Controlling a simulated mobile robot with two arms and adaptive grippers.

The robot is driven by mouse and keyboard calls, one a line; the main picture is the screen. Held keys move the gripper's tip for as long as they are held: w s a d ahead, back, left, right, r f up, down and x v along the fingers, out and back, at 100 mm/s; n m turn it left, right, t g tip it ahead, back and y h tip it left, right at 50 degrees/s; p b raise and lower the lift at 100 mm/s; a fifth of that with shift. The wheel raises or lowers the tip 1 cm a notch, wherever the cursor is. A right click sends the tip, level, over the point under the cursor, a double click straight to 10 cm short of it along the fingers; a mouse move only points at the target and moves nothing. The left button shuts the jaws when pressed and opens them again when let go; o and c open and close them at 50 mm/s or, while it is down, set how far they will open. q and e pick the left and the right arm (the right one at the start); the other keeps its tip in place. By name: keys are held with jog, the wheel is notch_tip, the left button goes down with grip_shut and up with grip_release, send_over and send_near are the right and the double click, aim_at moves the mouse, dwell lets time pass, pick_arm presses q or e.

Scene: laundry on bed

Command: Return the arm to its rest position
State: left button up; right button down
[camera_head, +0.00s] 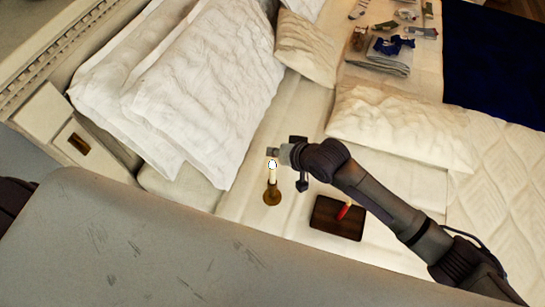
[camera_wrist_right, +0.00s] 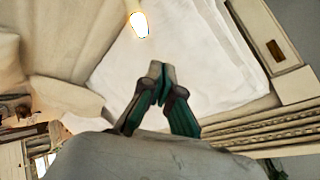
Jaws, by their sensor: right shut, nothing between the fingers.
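My right arm reaches in from the lower right in the head view, over the bed. Its gripper (camera_head: 273,152) is at the upper end of the arm, close to the glowing top of a lit candle in a brass holder (camera_head: 272,196). I cannot tell whether they touch. In the right wrist view the fingertips (camera_wrist_right: 160,76) are together with nothing between them. A bright glow (camera_wrist_right: 139,24) shows beyond them there. My left gripper is not in view.
A dark tray (camera_head: 325,224) with a red object (camera_head: 345,210) lies below my forearm. Big white pillows (camera_head: 205,75) are at the left, a cream pillow (camera_head: 400,130) behind the arm. Folded clothes (camera_head: 378,62) and small items lie farther back. A drawer unit (camera_head: 45,112) stands at far left.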

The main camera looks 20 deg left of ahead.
jog(key=shift+r, duration=0.95)
